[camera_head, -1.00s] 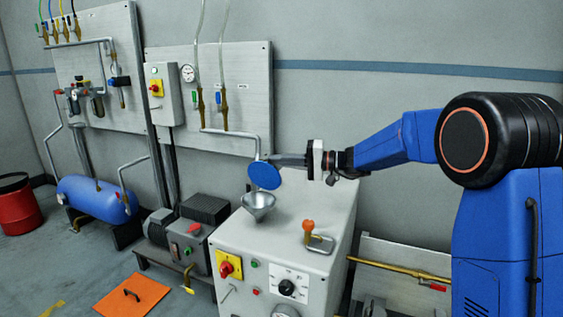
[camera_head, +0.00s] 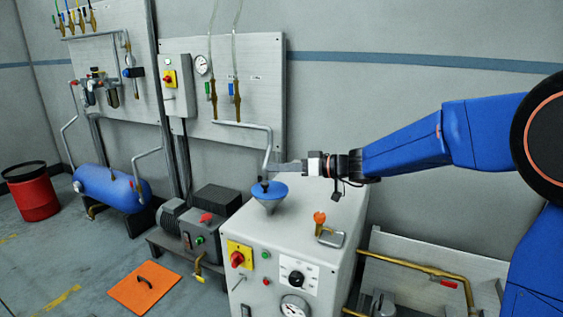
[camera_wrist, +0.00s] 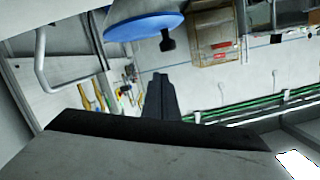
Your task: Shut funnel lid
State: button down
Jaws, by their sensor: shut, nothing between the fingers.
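The blue round lid (camera_head: 272,191) lies roughly level over the mouth of the metal funnel (camera_head: 270,207) on top of the light grey cabinet. The lid has a small dark knob. The funnel's inside is hidden by the lid. In the wrist view the shut fingers (camera_wrist: 160,95) point toward the lid (camera_wrist: 145,26), which shows at the top edge, apart from the fingertips in the picture.
A bent grey pipe (camera_head: 267,150) stands close to my fingers behind the lid. An orange-knobbed lever (camera_head: 319,222) is on the cabinet top (camera_head: 300,205) to the right. The front panel carries a red switch (camera_head: 238,259). An orange floor hatch (camera_head: 144,288) lies lower left.

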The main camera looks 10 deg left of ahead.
aim_at(274, 194)
jog(key=shift+s+a+f+n, duration=0.2)
jog(key=shift+s+f+n, duration=0.2)
jog(key=shift+s+f, duration=0.15)
jog(key=shift+s+a+f, duration=0.2)
jog(key=shift+s+f, duration=0.45)
jog(key=shift+f, duration=0.15)
jog(key=shift+f, duration=0.1)
notch_tip(274, 194, up, 4)
jog(key=shift+w+d+r, duration=0.1)
jog(key=shift+d, duration=0.05)
jog(key=v, duration=0.8)
jog(key=s+d+f+m+h, duration=0.3)
jog(key=s+d+f+h, duration=0.2)
jog(key=s+d, duration=0.5)
jog(key=s+d+f+m+h, duration=0.4)
jog(key=s+d, duration=0.6)
jog(key=s, duration=0.3)
jog(key=s+d+f+m+h, duration=0.4)
jog(key=s+d+f+h, duration=0.2)
jog(key=s+d, duration=0.4)
jog(key=shift+s+d+f, duration=0.25)
jog(key=shift+s+f, duration=0.2)
jog(key=shift+s, duration=0.45)
